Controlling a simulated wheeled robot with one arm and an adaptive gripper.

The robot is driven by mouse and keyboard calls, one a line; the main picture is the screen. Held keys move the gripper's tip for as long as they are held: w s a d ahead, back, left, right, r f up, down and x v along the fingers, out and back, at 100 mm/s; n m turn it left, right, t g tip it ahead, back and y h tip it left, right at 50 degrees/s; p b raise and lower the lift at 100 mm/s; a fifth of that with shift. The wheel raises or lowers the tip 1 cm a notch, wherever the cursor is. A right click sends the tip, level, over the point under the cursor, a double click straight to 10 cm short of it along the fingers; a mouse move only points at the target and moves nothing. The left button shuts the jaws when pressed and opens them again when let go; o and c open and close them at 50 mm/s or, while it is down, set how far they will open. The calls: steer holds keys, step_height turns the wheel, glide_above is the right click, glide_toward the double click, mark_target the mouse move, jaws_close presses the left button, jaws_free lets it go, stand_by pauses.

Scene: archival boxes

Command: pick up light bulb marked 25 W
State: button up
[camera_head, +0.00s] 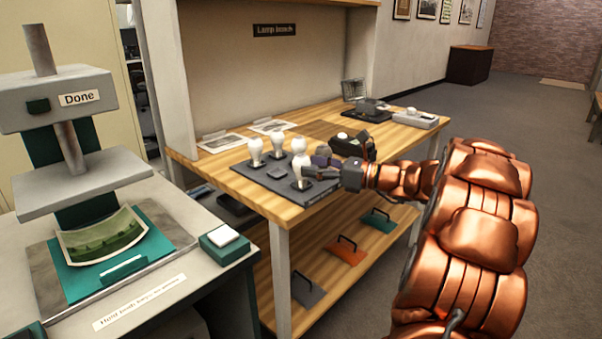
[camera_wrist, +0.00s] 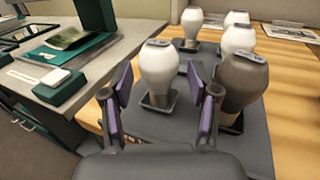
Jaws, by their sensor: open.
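In the wrist view one bulb (camera_wrist: 162,72) stands ahead, between my gripper's spread purple-padded fingers (camera_wrist: 165,98), not gripped. A shaded, darker-looking bulb (camera_wrist: 242,82) stands just right of the right finger. More bulbs (camera_wrist: 191,24) (camera_wrist: 237,40) stand behind. In the head view my gripper (camera_head: 316,165) reaches in from the right beside the near bulb (camera_head: 300,172), with other bulbs (camera_head: 255,151) (camera_head: 277,142) to its left. No wattage marking is readable.
Left is a grey table with a press labelled Done (camera_head: 80,98) and a small white-topped box (camera_head: 225,240). Dark devices (camera_head: 352,146) and a pale device (camera_head: 415,118) stand farther right on the bench. Printed sheets (camera_head: 222,142) lie behind the tray. A lower shelf holds handled plates.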

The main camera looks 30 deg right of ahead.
mark_target(302, 163)
steer(key=shift+b+x, duration=0.35)
steer(key=shift+x, duration=1.4)
steer(key=shift+s, duration=0.1)
steer(key=c, duration=0.9)
steer(key=shift+r, duration=0.15)
